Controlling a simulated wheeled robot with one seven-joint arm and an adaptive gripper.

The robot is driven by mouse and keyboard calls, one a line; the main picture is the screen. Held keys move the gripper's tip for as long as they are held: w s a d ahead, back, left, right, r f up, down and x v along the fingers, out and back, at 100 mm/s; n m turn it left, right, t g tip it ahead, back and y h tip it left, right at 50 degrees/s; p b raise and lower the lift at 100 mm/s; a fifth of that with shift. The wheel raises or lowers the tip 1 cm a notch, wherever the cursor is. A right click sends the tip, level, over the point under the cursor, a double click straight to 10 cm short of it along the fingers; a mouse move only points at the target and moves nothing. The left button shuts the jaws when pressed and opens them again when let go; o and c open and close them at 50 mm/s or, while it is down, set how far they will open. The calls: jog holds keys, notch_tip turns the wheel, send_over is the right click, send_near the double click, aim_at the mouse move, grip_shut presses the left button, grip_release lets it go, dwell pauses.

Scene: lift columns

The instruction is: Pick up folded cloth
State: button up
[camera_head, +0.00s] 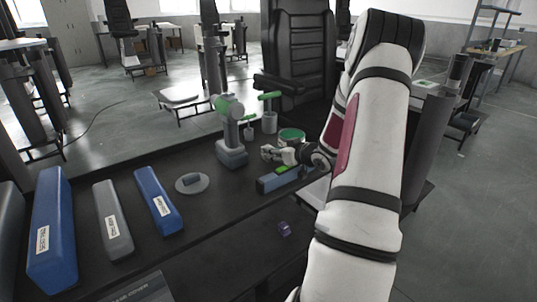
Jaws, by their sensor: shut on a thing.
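My gripper (268,153) is at the right part of the dark tabletop (225,195), its fingers pointing left. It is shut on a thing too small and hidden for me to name. I cannot clearly pick out a folded cloth. A blue-grey block with a green strip (272,184) lies just below the gripper in the picture; I cannot tell whether they touch. A small purple thing (285,229) lies apart, nearer the front. My white arm hides the right end of the table.
A green and grey power drill (230,130) stands left of my gripper. A green-rimmed tin (291,135) and a grey cup with a green-handled tool (269,122) stand behind it. Long blue (158,200) and grey (113,220) labelled boxes lie left. A black chair (299,50) stands behind.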

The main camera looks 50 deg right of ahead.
notch_tip(320, 180, up, 10)
jog(key=p, duration=0.2)
jog(key=shift+p, duration=0.3)
dwell(0.8)
